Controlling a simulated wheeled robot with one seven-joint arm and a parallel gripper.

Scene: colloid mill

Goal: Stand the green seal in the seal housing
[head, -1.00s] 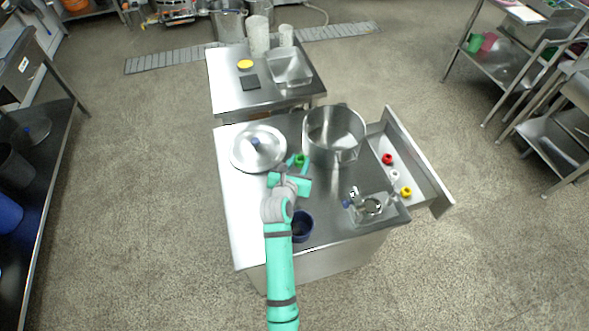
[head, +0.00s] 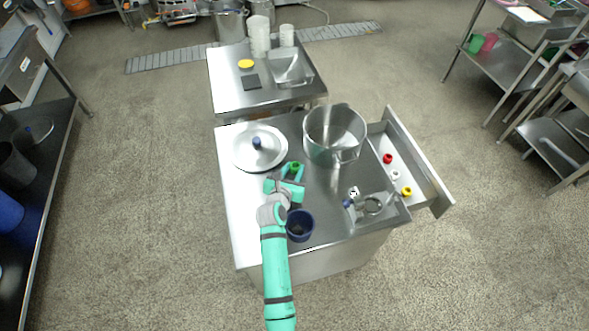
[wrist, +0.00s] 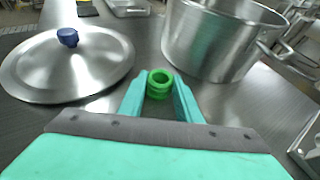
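The green seal (wrist: 159,84) is a short ribbed ring. It sits upright between the two fingertips of my gripper (wrist: 160,92) in the wrist view, touched on both sides. In the head view the seal (head: 295,167) shows at the tip of my gripper (head: 293,170), over the steel table between the lid and the pot. I cannot tell how high it is above the table. A metal fitting with a round ring (head: 372,206) at the table's front right may be the seal housing; its inside is too small to read.
A steel lid with a blue knob (head: 257,143) lies left and a large steel pot (head: 334,135) stands right. A dark blue cup (head: 300,226) is beside my arm. The open drawer (head: 432,183) holds red (head: 387,158), white (head: 395,174) and yellow (head: 406,191) rings.

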